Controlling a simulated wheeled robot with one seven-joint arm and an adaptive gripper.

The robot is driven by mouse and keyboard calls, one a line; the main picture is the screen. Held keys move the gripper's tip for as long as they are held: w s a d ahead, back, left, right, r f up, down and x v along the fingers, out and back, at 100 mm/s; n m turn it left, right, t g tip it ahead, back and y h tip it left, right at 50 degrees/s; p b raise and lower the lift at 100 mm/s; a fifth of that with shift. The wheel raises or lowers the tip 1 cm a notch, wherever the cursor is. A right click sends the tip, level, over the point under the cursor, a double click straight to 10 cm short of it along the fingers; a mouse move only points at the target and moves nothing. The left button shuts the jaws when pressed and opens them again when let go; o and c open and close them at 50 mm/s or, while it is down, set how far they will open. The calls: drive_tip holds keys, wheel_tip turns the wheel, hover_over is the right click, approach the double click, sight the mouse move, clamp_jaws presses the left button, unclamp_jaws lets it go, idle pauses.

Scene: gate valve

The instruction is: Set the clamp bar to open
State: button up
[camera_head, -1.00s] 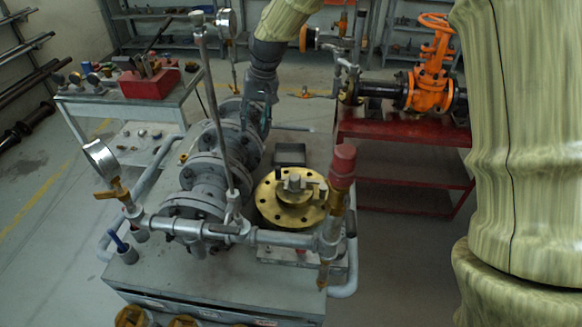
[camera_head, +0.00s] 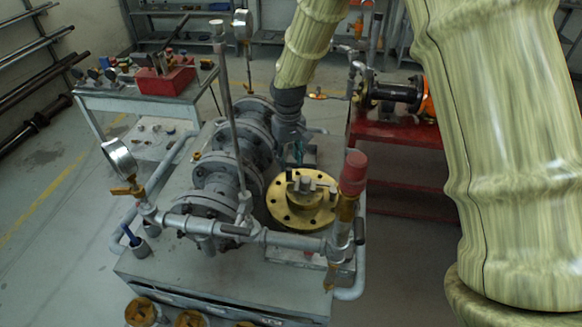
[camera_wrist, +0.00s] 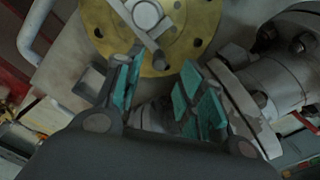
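The clamp bar (camera_head: 315,185) is a grey bar lying across the hub of a round brass flange (camera_head: 285,213). In the wrist view the bar (camera_wrist: 148,44) runs diagonally over the brass flange (camera_wrist: 195,22), its near end in line with the gap between my fingers. My gripper (camera_head: 299,151) is just behind the flange in the head view, pointing down. In the wrist view my gripper (camera_wrist: 162,65) is open, with teal pads apart and nothing between them. Whether the fingertips are level with the bar cannot be told.
Grey flanged pipework (camera_head: 218,175) stands close to the left of the flange. A red-capped post (camera_head: 352,175) rises at its front right, and a horizontal pipe (camera_head: 270,236) crosses in front. A pressure gauge (camera_head: 119,157) stands at left. A red stand (camera_head: 400,130) is behind right.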

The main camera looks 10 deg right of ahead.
sight(290, 168)
drive_tip(key=shift+f+p, duration=0.65)
drive_tip(key=shift+f, duration=2)
clamp_jaws()
drive_tip(key=shift+d, duration=0.2)
drive_tip(key=shift+w, duration=0.1)
